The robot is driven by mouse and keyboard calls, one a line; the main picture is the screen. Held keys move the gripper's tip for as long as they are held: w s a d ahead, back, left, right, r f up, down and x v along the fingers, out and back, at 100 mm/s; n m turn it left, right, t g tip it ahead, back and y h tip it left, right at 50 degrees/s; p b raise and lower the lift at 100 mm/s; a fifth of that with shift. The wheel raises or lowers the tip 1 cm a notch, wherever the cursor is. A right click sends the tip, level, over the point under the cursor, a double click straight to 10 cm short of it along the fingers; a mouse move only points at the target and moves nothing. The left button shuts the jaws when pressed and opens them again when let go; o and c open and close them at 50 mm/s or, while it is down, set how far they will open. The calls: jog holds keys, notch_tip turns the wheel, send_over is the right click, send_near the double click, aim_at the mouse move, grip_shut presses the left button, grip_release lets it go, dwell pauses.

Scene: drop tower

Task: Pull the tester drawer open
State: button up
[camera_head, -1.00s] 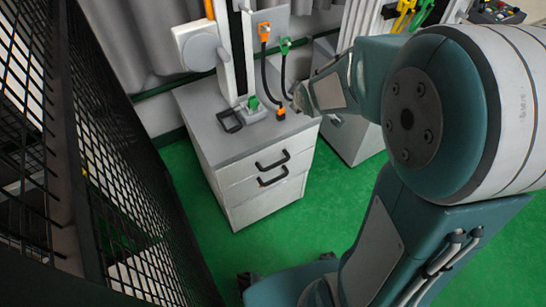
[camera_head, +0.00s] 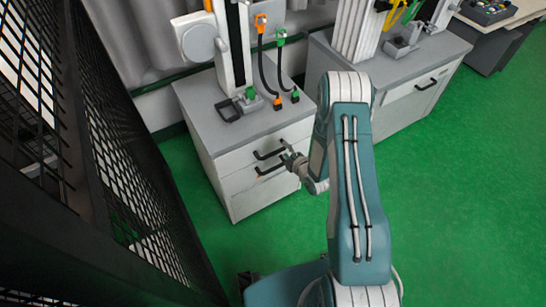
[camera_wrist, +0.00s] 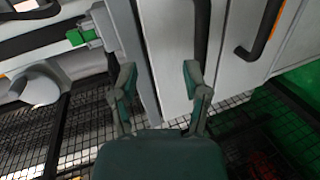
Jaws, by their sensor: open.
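The grey-white tester cabinet (camera_head: 236,192) stands left of my arm in the head view. Its front has two drawers with black bar handles: an upper handle (camera_head: 268,153) and a lower handle (camera_head: 271,169). Both drawers look flush with the front. My gripper (camera_head: 291,160) is at the right ends of these handles. In the wrist view my gripper (camera_wrist: 159,86) is open with nothing between its fingers that I can make out. One black handle (camera_wrist: 202,32) runs down behind the right finger, and the other handle (camera_wrist: 264,30) lies further right. I cannot tell whether a finger touches a handle.
On the cabinet top stand a tester column (camera_head: 230,50), plugs with black cables (camera_head: 262,72) and a black frame (camera_head: 228,111). A black mesh fence (camera_head: 125,170) runs along the left. A second cabinet (camera_head: 400,100) stands at the right. Green floor (camera_head: 450,220) is clear on the right.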

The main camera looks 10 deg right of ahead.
aim_at(272, 154)
jog(key=s+a+f+n+t, duration=0.1)
jog(key=s+f, duration=0.4)
jog(key=shift+y, duration=0.4)
jog(key=x, duration=1.1)
jog(key=shift+f, duration=0.1)
jog(key=shift+c, duration=0.4)
grip_shut()
